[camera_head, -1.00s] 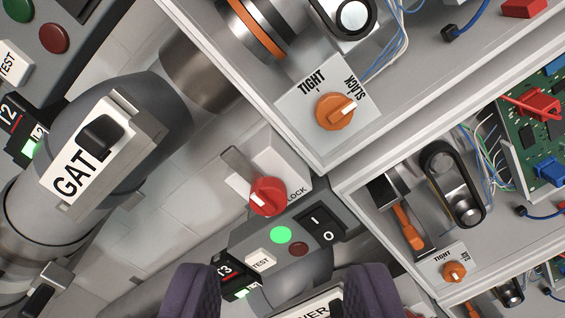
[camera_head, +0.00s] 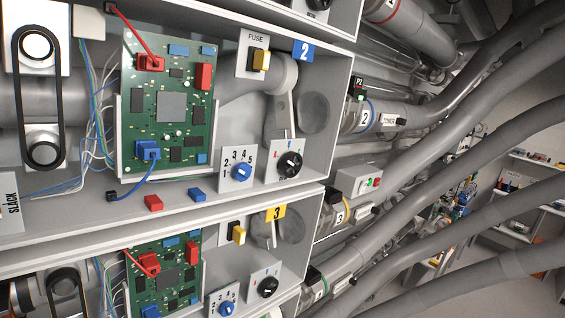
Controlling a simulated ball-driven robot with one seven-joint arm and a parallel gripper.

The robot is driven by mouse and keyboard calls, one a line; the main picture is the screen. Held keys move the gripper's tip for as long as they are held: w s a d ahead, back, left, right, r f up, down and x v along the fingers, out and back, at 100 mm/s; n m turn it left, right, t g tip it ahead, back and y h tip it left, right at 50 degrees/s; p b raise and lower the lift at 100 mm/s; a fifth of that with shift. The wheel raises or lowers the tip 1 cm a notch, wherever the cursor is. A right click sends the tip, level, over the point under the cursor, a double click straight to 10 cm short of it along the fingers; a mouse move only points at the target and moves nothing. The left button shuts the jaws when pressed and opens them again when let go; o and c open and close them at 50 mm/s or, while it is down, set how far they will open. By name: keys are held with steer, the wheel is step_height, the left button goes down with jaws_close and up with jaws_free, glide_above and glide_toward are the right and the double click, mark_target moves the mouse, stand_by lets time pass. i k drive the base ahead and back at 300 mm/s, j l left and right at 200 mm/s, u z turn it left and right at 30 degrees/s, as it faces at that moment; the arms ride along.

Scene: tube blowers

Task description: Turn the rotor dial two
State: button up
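The bay with the blue "2" label (camera_head: 304,50) fills the upper left. It holds a blue dial knob (camera_head: 242,172) on a white plate numbered 1 to 5. To its right, a black dial knob (camera_head: 290,164) with a white mark sits on another white plate with small letters. I cannot tell which of the two is the rotor dial, nor read their exact settings. Behind the black knob is a round grey rotor-like part (camera_head: 313,112). My gripper is not seen in this view, and nothing touches either knob.
The bay below, with a yellow "3" label (camera_head: 275,212), has similar blue (camera_head: 226,308) and black (camera_head: 268,287) knobs. A green circuit board (camera_head: 168,105) and belt drive (camera_head: 40,95) stand left of the knobs. Large grey pipes (camera_head: 450,120) crowd the right.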

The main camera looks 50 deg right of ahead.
mark_target(291, 165)
steer(key=i+l, duration=0.1)
steer(key=l, duration=0.25)
steer(key=i+l, duration=0.15)
steer(key=l, duration=0.15)
steer(key=i+l, duration=0.1)
steer(key=l, duration=0.25)
steer(key=i+l, duration=0.1)
steer(key=l, duration=0.2)
steer(key=z, duration=0.05)
